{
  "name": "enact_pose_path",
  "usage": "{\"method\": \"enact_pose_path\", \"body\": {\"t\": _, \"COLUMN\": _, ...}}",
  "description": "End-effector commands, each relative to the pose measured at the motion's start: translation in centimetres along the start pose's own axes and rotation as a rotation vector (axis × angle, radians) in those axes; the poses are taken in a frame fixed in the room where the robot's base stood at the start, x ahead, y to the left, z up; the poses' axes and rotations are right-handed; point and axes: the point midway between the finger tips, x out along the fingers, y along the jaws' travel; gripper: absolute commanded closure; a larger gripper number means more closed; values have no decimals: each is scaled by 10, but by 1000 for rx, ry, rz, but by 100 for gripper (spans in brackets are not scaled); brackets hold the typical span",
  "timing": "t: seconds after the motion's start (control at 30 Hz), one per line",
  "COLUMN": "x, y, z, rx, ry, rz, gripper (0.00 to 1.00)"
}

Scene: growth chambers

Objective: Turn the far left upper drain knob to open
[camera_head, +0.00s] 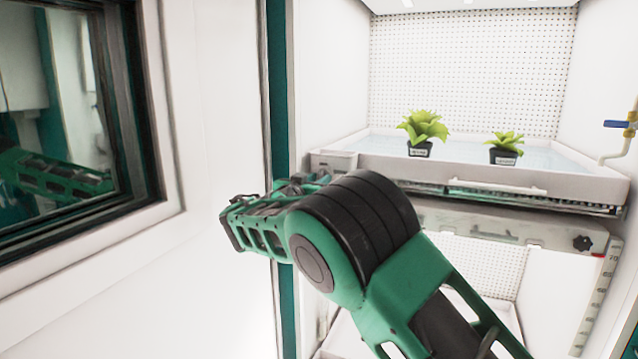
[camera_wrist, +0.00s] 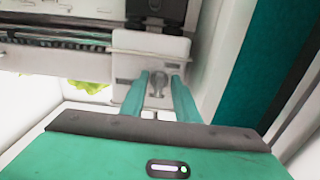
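In the wrist view, a small grey knob (camera_wrist: 157,82) sits on a white plate (camera_wrist: 125,68) at the end of the growth tray. The two teal fingers of my gripper (camera_wrist: 159,77) stand apart, one on each side of the knob as seen. I cannot tell whether either finger touches it. In the head view, my green and black arm reaches to the left front corner of the upper tray (camera_head: 350,160). The arm hides my fingers and the knob there.
Two potted plants (camera_head: 420,135) (camera_head: 504,150) stand on the upper tray. A blue-handled valve (camera_head: 617,124) is on the right wall. A dark knob (camera_head: 582,243) sits on the right of the panel below. A teal door post (camera_head: 279,90) and a white wall with a window stand close left.

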Motion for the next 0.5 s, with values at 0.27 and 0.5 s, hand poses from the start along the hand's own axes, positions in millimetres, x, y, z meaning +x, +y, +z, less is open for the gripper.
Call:
{"method": "enact_pose_path", "body": {"t": 0.27, "x": -9, "y": -1, "z": -3, "rx": 2, "ry": 3, "rz": -2, "gripper": 72}}
{"method": "enact_pose_path", "body": {"t": 0.5, "x": -50, "y": -1, "z": -2, "rx": 2, "ry": 1, "rz": -3, "gripper": 72}}
